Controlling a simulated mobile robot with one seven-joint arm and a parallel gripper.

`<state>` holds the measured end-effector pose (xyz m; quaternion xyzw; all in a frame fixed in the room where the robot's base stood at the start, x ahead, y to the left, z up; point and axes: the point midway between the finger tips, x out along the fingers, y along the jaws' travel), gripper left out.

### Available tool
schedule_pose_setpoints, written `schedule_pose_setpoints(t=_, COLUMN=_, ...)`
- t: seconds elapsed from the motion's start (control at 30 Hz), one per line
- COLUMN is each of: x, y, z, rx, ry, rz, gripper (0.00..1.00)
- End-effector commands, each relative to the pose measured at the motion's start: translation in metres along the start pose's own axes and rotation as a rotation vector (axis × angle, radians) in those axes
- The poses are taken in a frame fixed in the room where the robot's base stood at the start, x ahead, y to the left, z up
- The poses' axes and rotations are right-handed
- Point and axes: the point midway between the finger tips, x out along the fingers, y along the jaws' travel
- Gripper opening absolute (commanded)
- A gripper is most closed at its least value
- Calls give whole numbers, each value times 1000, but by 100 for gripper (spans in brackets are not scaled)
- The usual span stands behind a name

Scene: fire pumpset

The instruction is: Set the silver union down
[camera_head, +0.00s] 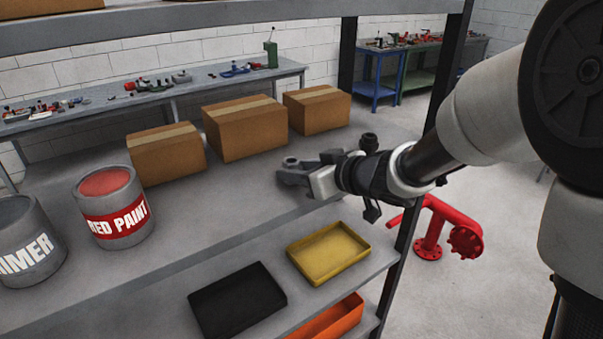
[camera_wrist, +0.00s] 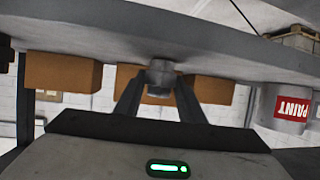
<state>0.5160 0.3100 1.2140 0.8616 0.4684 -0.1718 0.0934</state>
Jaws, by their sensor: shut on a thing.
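The silver union (camera_head: 291,162) is a small grey metal fitting at the tip of my gripper (camera_head: 293,173). In the wrist view the union (camera_wrist: 160,74) sits between the two dark fingertips (camera_wrist: 159,84), which are shut on it. My gripper reaches in from the right over the grey shelf board, near its front edge and in front of the cardboard boxes. I cannot tell whether the union touches the board. The fingers hide part of it.
Several cardboard boxes (camera_head: 245,127) stand behind my gripper. A red paint can (camera_head: 113,207) and a primer can (camera_head: 27,245) stand left. Black (camera_head: 238,300) and yellow (camera_head: 329,253) trays lie on the level below. A dark shelf post (camera_head: 413,215) rises at right. The board's middle is clear.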

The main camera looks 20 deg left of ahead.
Motion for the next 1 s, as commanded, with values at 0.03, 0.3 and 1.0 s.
schedule_pose_setpoints(t=0.03, x=1, y=0, z=2, rx=1, ry=3, rz=0, gripper=2)
schedule_pose_setpoints(t=0.3, x=1, y=0, z=2, rx=-1, ry=4, rz=0, gripper=2)
schedule_pose_setpoints(t=1.0, x=-9, y=1, z=2, rx=0, ry=3, rz=3, gripper=54)
